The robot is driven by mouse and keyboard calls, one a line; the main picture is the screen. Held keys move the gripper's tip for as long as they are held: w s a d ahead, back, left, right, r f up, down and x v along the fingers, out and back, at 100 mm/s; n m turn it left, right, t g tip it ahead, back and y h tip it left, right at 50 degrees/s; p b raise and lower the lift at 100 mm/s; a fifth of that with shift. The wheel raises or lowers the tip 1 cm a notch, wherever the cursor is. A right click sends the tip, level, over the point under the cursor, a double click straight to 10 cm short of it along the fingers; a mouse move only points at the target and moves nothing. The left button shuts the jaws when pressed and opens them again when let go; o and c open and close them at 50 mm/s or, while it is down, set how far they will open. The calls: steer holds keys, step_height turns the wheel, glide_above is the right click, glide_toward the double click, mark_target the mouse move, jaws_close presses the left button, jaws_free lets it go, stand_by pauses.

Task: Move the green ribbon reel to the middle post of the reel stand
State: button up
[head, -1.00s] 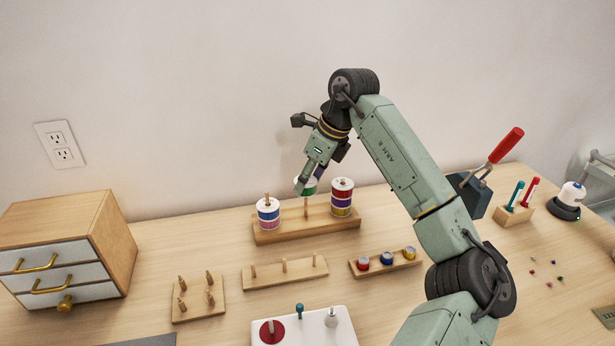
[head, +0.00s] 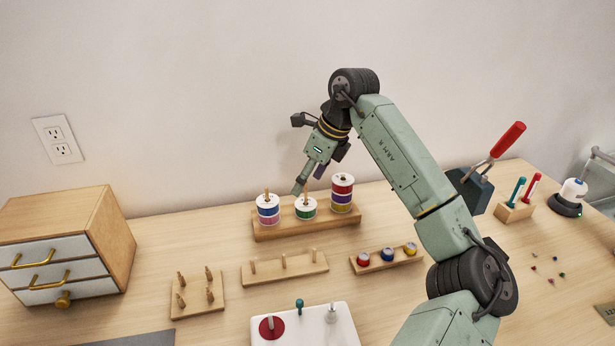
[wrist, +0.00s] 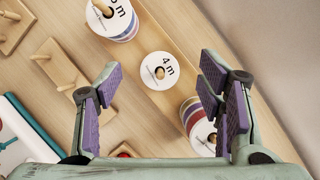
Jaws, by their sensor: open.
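The green ribbon reel (head: 305,212) sits low around the middle post of the reel stand (head: 285,235), its white top facing up and the post tip showing above it. In the wrist view its white top (wrist: 160,72), marked "4 m", shows the post through its hole. My gripper (head: 300,187) is open and empty just above the reel. In the wrist view the spread fingers (wrist: 160,80) lie on either side of the reel, apart from it. Whether the reel touches the stand's base is hard to tell.
Stacked reels stand on the left post (head: 268,212), blue and pink, and on the right post (head: 342,197), red, yellow and purple, close to the middle one. An empty three-peg rack (head: 285,271) and a bobbin rack (head: 387,260) lie in front. The wall is behind.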

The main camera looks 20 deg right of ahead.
steer(key=shift+o, duration=0.2)
steer(key=v, duration=1.2)
